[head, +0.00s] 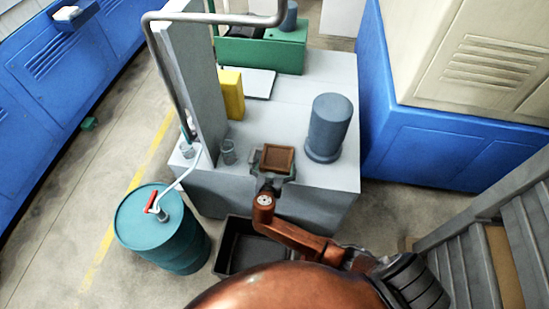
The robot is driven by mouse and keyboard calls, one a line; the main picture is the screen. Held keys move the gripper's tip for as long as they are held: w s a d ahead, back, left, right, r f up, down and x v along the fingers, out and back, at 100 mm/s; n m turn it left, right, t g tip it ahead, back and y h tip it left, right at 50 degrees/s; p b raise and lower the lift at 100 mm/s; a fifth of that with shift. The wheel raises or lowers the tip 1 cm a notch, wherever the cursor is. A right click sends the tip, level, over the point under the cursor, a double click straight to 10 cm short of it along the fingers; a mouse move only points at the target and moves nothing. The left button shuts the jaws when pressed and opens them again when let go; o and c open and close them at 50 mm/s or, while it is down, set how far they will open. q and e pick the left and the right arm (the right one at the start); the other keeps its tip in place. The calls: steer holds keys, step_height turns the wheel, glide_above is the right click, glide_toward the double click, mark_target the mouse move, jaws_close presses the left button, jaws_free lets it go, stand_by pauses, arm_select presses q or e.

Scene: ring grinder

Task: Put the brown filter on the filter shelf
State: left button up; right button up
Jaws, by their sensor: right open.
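The brown filter (278,157) is a small square piece with a raised rim. It lies near the front edge of the light grey machine top (305,98), with dark grey-green parts around its front and sides. My right gripper (270,181) is open, right at the near side of the filter. I cannot tell whether its fingers touch the filter. The copper-coloured right arm comes in from below. My left gripper is not in view. I cannot make out which part is the filter shelf.
A blue-grey cylinder (331,127) stands right of the filter, and a small grey cup (228,151) stands left. A grey upright panel (190,75) with a pipe rises at the left. A teal drum (165,234) and a black open bin (232,248) stand on the floor in front.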

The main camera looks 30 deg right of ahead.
mark_target(276, 160)
steer(key=b+x, duration=0.1)
steer(key=x, duration=0.4)
steer(key=shift+w+f, duration=0.1)
steer(key=c, duration=1.3)
